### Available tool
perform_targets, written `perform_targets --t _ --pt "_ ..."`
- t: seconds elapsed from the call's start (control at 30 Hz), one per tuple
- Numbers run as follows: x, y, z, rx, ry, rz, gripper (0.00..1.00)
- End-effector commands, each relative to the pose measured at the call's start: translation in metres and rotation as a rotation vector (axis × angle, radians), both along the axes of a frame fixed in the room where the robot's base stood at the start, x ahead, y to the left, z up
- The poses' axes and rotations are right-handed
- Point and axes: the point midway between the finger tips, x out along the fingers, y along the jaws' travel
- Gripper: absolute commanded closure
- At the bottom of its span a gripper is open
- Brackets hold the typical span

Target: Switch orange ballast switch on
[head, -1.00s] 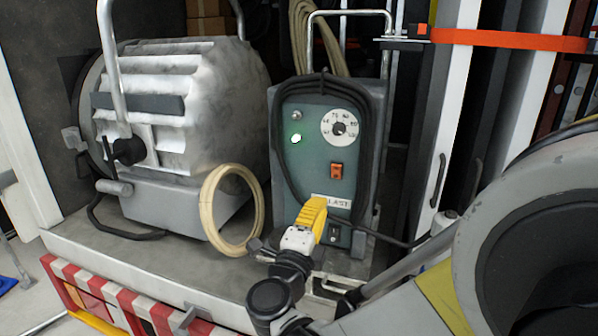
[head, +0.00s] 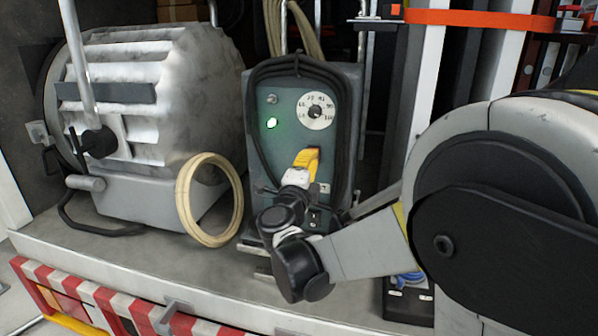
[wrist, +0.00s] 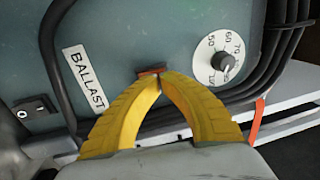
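The ballast (head: 335,95) is a grey-green box with a dial (head: 315,111), a lit green lamp (head: 272,123) and a black cable around its front. In the wrist view, its panel (wrist: 150,30) shows a BALLAST label (wrist: 84,77). The orange switch (wrist: 150,71) shows as a small strip just beyond my fingertips. My gripper (head: 308,152), with yellow fingers, is shut and empty, its tips (wrist: 160,76) together at the switch. Whether they touch it, and the switch's position, I cannot tell. In the head view the gripper hides the switch.
A large silver lamp (head: 155,90) stands left of the ballast. A cream cable coil (head: 183,200) leans between them. A black socket (wrist: 35,108) is on the panel. White posts and an orange strap (head: 470,20) are to the right.

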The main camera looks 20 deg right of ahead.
Motion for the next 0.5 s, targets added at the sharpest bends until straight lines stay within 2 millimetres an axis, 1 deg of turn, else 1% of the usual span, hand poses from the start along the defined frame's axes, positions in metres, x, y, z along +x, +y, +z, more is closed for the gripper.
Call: perform_targets --t 0.13,0.5 --pt "0.0075 -0.0056 0.0011 0.0 0.0 -0.001 1.0" --pt "0.0092 -0.0067 0.0023 0.0 0.0 0.0 1.0"
